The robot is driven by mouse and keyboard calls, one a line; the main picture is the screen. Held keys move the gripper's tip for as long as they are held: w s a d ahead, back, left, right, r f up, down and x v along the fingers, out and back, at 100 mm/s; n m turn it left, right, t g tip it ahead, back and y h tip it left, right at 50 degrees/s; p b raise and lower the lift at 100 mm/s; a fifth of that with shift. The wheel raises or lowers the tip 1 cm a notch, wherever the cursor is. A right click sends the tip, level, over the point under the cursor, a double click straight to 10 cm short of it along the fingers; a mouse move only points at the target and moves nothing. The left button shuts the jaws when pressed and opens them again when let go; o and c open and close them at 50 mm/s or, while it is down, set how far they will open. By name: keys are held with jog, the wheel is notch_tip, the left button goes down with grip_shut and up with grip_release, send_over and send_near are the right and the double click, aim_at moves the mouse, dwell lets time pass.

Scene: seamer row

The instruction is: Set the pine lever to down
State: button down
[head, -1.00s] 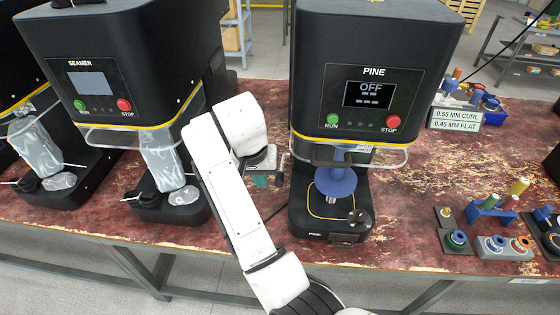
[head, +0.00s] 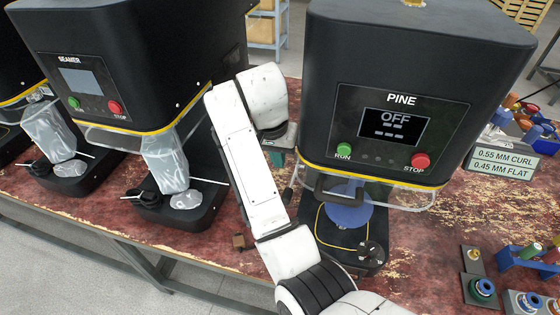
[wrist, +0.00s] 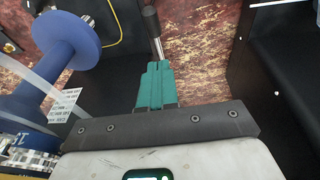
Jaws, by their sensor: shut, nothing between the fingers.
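The black PINE machine (head: 400,135) stands right of my arm, its screen reading OFF. Its lever, a black grip on a metal rod, shows in the wrist view (wrist: 151,22) beside the machine, upright in that picture. In the head view the lever's dark end (head: 291,180) is small and partly hidden by my arm. My gripper (head: 279,157) is at the machine's left side. In the wrist view its teal fingers (wrist: 158,66) are shut and empty, their tips at the lower end of the lever's rod. I cannot tell whether they touch it.
A blue spool-like part (head: 347,207) sits under the PINE head behind a clear guard. The SEAMER machine (head: 125,70) stands close on the left, leaving a narrow gap for my arm. A label sign (head: 503,163) and small fixtures (head: 482,290) are at right on the worn red bench.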

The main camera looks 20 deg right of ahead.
jog(key=p, duration=0.1)
send_near(291, 183)
jog(key=s+a+f, duration=0.2)
jog(key=shift+s+a+f, duration=0.15)
jog(key=shift+s+f, duration=0.1)
jog(key=shift+f, duration=0.05)
jog(key=shift+s+f+p, duration=0.2)
jog(key=shift+f+p, duration=0.1)
jog(key=shift+f, duration=0.5)
jog(key=f+b, duration=0.1)
jog(key=f, duration=0.1)
jog(key=s+f+t+h+b, duration=0.1)
jog(key=f, duration=0.1)
jog(key=a+f+t+b, duration=0.1)
jog(key=f, duration=0.1)
jog(key=shift+s+h, duration=0.25)
jog(key=shift+h, duration=0.15)
jog(key=shift+s+f, duration=0.1)
jog(key=shift+f, duration=0.15)
